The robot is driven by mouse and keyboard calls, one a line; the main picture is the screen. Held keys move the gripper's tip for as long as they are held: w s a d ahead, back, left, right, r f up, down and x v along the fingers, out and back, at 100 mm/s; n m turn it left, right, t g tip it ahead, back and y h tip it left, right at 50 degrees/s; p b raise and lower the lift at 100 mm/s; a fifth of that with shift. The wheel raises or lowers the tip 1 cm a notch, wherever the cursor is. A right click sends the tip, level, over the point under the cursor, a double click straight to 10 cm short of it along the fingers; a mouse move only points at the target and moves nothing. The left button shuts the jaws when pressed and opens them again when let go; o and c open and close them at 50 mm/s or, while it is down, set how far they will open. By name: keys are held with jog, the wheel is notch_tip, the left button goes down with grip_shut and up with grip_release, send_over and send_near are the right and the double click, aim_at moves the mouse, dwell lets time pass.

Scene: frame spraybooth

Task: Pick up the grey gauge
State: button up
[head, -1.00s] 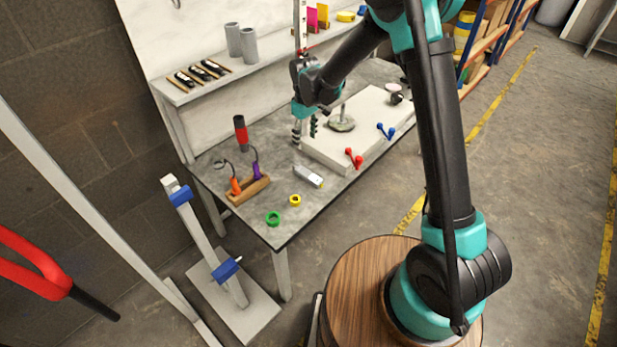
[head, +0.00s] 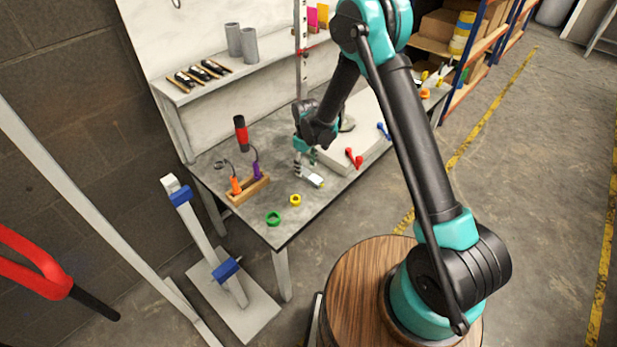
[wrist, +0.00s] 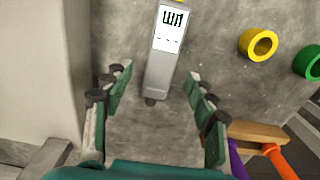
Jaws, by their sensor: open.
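The grey gauge (head: 315,180) is a small box with a white display, lying on the grey workbench (head: 262,222). In the wrist view the gauge (wrist: 161,62) lies at the top centre, its display facing up and its dark knob end toward me. My gripper (head: 304,172) is just behind and left of the gauge in the head view, low over the bench. In the wrist view my gripper (wrist: 155,88) is open, with a finger on either side of the gauge's near end. Nothing is held. I cannot tell how high the fingers are above the bench.
A yellow ring (head: 295,200) and a green ring (head: 273,218) lie near the gauge. A wooden holder (head: 248,189) with orange- and purple-handled tools stands to the left. A pale raised slab (head: 340,157) with a red-handled item (head: 354,158) is to the right.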

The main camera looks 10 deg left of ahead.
aim_at(306, 172)
jog(key=shift+f, duration=1.7)
grip_shut()
